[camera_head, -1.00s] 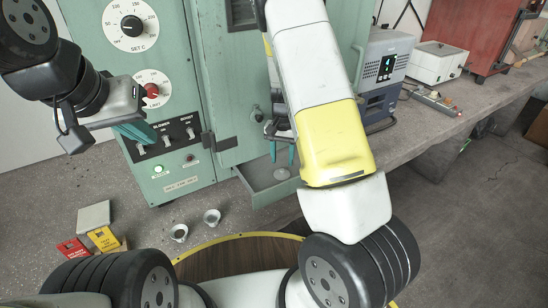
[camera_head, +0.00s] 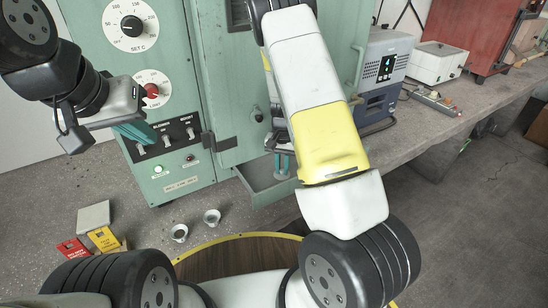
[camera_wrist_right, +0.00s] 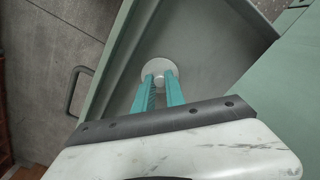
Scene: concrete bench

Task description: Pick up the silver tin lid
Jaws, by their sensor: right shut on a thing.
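The silver tin lid (camera_wrist_right: 158,67) is a small round grey disc with a knob. It lies inside the open green drawer (camera_wrist_right: 110,55), seen in the right wrist view. My right gripper (camera_wrist_right: 160,84) is shut on the lid's knob, with its teal fingers either side of it. In the head view, my right gripper (camera_head: 281,168) reaches down into the drawer (camera_head: 262,195), and the lid is mostly hidden there. My left gripper (camera_head: 137,133) hangs in front of the green cabinet, away from the lid; its finger gap is not clear.
The green cabinet (camera_head: 170,100) with dials rises behind the drawer. A blue-grey device (camera_head: 386,70) stands to the right.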

